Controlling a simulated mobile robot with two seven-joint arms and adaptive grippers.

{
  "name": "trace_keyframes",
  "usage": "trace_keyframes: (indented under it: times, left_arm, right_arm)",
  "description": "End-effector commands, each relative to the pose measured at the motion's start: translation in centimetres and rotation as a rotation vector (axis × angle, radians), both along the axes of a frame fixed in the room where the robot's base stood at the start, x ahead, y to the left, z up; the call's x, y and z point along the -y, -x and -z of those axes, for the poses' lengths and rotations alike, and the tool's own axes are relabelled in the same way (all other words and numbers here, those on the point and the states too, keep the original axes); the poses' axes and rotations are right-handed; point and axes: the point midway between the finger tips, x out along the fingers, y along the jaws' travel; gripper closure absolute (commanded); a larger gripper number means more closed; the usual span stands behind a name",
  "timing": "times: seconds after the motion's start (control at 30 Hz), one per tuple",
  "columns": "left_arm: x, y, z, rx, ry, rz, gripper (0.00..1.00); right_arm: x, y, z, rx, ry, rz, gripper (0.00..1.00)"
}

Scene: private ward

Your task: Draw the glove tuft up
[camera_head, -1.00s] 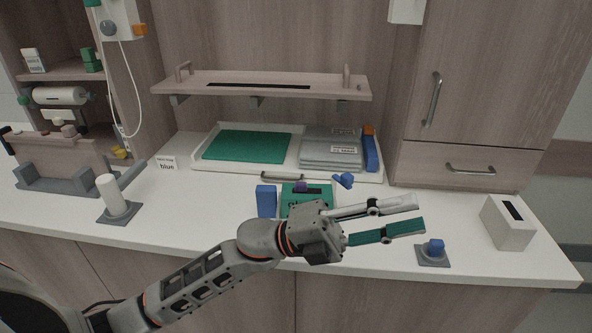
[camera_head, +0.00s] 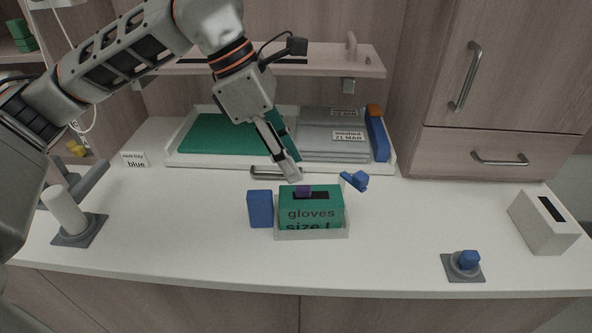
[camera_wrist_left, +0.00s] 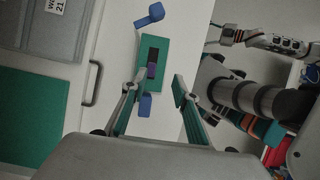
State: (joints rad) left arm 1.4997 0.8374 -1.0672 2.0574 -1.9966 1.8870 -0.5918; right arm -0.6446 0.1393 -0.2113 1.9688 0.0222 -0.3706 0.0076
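The green glove box (camera_head: 312,212) stands on the counter, its front reading "gloves". A small purple tuft (camera_head: 304,191) sticks up from the dark slot in its top. My left gripper (camera_head: 283,153) hangs above and behind the box, fingers pointing down. In the left wrist view its fingers (camera_wrist_left: 158,80) are spread and empty, the tuft (camera_wrist_left: 151,71) lying between them near the left finger. I cannot tell the height gap exactly, but nothing is gripped. At the right of the wrist view, what appears to be my right gripper (camera_wrist_left: 224,34) is too small to read.
A blue block (camera_head: 260,209) stands close left of the box. A blue piece (camera_head: 356,180) lies behind it to the right. Behind are a white tray (camera_head: 182,160) and a shelf (camera_head: 330,64). A white slotted box (camera_head: 545,222) stands far right. The front counter is mostly clear.

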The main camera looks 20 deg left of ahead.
Motion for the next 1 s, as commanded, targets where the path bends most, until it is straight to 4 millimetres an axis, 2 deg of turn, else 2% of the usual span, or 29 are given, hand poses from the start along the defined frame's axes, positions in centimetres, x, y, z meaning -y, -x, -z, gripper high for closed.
trace_keyframes:
  times: [0.07, 0.17, 0.63, 0.8, 1.0]
  left_arm:
    - [-1.0, -0.4, -0.4, 0.021, -0.032, -0.016, 0.71]
    - [-1.3, -0.6, -0.2, 0.028, -0.047, -0.025, 0.71]
    - [1.1, -1.4, 5.6, 0.025, -0.044, -0.024, 0.71]
    - [1.4, -1.5, 6.5, 0.027, -0.043, -0.024, 0.71]
    - [1.5, -1.6, 6.7, 0.027, -0.043, -0.024, 0.71]
  right_arm:
    - [0.0, 0.0, 0.1, -0.001, 0.0, 0.0, 0.4]
    - [0.0, 0.0, 0.2, -0.001, 0.0, 0.0, 0.4]
    - [0.1, 0.2, 0.5, -0.004, 0.004, 0.0, 0.4]
    - [0.1, 0.1, 0.4, -0.003, 0.004, 0.0, 0.4]
    - [0.1, 0.1, 0.4, -0.002, 0.005, 0.0, 0.4]
